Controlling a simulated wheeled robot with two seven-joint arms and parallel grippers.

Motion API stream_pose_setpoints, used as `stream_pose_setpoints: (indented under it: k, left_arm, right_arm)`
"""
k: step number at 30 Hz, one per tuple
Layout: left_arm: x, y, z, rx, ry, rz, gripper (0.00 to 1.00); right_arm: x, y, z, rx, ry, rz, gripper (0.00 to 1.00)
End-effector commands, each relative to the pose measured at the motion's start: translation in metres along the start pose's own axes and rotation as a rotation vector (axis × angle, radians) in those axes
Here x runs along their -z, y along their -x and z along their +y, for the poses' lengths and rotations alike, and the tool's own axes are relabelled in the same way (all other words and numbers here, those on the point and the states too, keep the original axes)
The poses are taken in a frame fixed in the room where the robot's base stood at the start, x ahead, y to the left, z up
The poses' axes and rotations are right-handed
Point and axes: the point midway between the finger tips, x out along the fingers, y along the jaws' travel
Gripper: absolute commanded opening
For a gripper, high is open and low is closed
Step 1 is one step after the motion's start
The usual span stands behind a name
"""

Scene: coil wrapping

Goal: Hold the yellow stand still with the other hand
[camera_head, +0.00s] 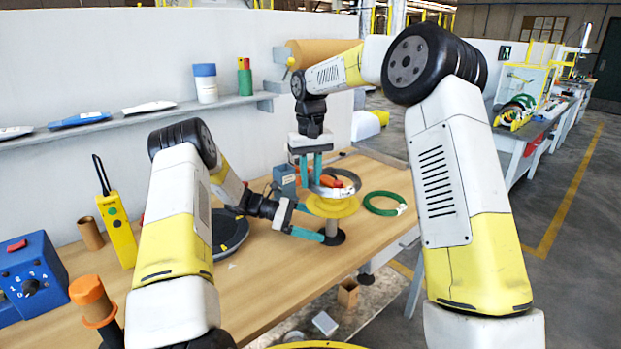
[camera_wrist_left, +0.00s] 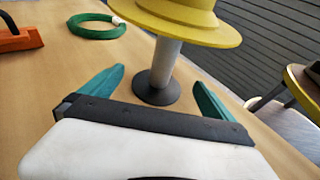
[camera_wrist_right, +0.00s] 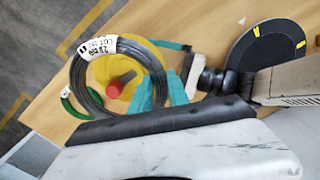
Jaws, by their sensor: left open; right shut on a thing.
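The yellow stand (camera_head: 345,208) stands upright on the table, with a yellow disc, a pale post (camera_wrist_left: 166,62) and a dark round base (camera_wrist_left: 152,92). My left gripper (camera_head: 303,219) is open, low beside the stand. In the left wrist view its teal fingers (camera_wrist_left: 158,77) are spread to either side of the post, with no visible contact. My right gripper (camera_head: 311,170) is shut on a dark wire coil (camera_head: 352,180) above the disc. In the right wrist view the labelled coil (camera_wrist_right: 76,72) overlaps the disc (camera_wrist_right: 104,70) and its red knob (camera_wrist_right: 122,84).
A green coil (camera_head: 371,207) lies right of the stand, near the table's right edge. A black disc (camera_head: 232,240) with yellow marks (camera_wrist_right: 299,45) lies left of my left gripper. A yellow device (camera_head: 118,232) and a blue box (camera_head: 32,278) stand at the left.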

Motion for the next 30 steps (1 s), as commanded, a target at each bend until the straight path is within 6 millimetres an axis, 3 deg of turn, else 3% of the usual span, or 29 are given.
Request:
stream_pose_setpoints:
  k: [9,22,30]
  left_arm:
    - [0.001,-0.033,-0.001,0.002,0.0,0.0,1.0]
    - [0.0,-0.039,-0.001,0.002,0.0,0.0,1.0]
    - [0.0,-0.038,-0.001,0.002,0.0,0.0,0.47]
  right_arm:
    - [0.0,0.001,0.0,0.0,0.0,0.002,0.0]
    - [0.0,0.001,0.0,0.0,0.0,0.002,0.0]
    - [0.0,0.001,0.0,0.0,0.0,0.002,0.0]
